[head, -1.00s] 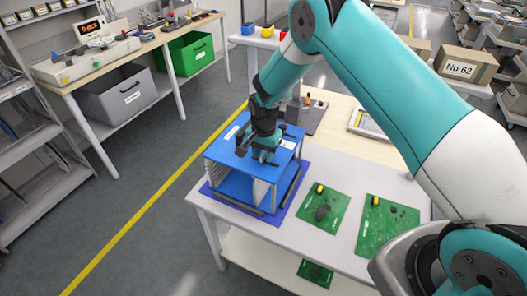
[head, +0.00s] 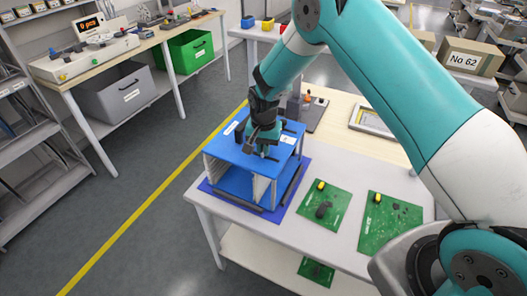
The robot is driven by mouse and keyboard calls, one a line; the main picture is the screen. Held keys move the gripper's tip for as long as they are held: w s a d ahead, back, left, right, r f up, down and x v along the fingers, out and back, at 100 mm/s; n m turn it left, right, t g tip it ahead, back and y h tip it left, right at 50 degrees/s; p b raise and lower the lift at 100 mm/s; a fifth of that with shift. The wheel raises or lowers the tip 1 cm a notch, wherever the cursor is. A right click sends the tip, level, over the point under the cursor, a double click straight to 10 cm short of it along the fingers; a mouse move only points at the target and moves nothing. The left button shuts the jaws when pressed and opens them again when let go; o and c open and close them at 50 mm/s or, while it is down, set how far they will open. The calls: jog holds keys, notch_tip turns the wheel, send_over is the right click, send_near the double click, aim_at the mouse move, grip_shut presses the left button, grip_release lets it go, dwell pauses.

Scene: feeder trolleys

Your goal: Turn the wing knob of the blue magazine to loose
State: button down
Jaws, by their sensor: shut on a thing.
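The blue magazine (head: 232,160) stands upright on a blue mat (head: 296,190) at the left end of the white table. It has a blue top plate, pale slotted side walls and an open front. My gripper (head: 264,154) points down onto the top plate, near its middle. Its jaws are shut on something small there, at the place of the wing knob. The knob itself is hidden by my gripper and too small to make out, so its angle cannot be told.
Two green circuit boards (head: 336,222) (head: 391,238) lie right of the magazine. A grey tray (head: 372,122) lies behind on the wooden part. A side bench (head: 150,45) with a grey bin (head: 116,98) and a green bin (head: 190,55) stands at the left. Floor between is clear.

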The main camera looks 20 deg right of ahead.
jog(key=n+b, duration=0.2)
jog(key=n, duration=0.1)
jog(key=shift+f+n, duration=0.15)
jog(key=shift+n, duration=0.15)
jog(key=n+b, duration=0.2)
jog(key=n, duration=0.1)
jog(key=shift+n, duration=0.3)
jog(key=n+b, duration=0.2)
jog(key=n, duration=0.2)
jog(key=shift+r+n+b, duration=0.2)
jog(key=shift+n+b, duration=0.35)
jog(key=shift+n, duration=1.45)
jog(key=c, duration=1.2)
grip_release()
notch_tip(320, 180, up, 17)
jog(key=b, duration=0.3)
jog(key=shift+r, duration=0.2)
